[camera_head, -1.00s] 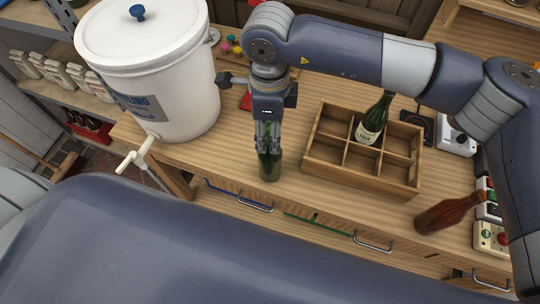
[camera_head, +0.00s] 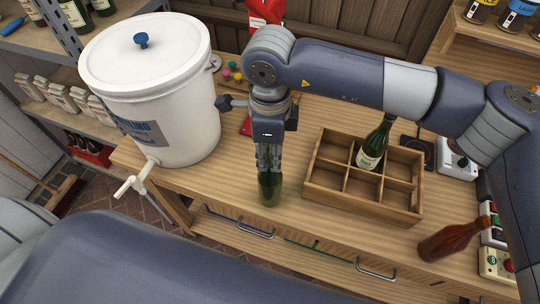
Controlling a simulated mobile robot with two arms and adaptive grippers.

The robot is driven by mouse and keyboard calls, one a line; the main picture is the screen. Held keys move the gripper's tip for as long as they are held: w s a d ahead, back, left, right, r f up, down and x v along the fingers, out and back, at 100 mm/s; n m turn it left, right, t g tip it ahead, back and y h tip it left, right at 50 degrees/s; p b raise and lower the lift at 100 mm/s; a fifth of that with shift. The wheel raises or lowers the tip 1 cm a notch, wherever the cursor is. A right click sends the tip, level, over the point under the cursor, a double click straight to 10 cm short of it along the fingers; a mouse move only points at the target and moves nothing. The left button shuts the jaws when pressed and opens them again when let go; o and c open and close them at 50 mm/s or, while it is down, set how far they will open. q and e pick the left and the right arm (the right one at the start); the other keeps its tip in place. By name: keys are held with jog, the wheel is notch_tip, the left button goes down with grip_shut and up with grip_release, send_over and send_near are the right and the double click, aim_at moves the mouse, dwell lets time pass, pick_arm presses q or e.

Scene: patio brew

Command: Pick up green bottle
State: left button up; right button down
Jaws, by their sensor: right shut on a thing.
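A green bottle (camera_head: 269,189) stands upright on the wooden counter, near its front edge and left of the crate. My right gripper (camera_head: 269,166) points down over it and is shut on its upper part; the fingers hide the neck. Another green bottle (camera_head: 371,150) with a pale label leans in a compartment of the wooden crate (camera_head: 361,208). My left gripper does not show in the head view.
A large white bucket (camera_head: 155,100) with a lid and tap stands at the left. A brown bottle (camera_head: 452,240) is at the right, beside control boxes (camera_head: 490,262). Small coloured balls (camera_head: 232,72) lie behind the gripper. Drawers with handles (camera_head: 254,233) line the counter's front.

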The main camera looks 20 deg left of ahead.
jog(key=shift+r+b, duration=0.8)
jog(key=shift+r, duration=0.35)
jog(key=shift+s+a+r, duration=0.1)
jog(key=shift+s+a, duration=0.05)
jog(key=shift+s, duration=0.1)
jog(key=s+a+b, duration=0.2)
jog(key=s+b, duration=0.1)
jog(key=s, duration=0.4)
jog(key=s+a+r+b, duration=0.1)
jog(key=s+a+b, duration=0.2)
jog(key=s, duration=0.4)
jog(key=shift+s+r, duration=0.25)
jog(key=shift+r, duration=0.05)
jog(key=shift+a, duration=0.1)
jog(key=shift+s, duration=0.15)
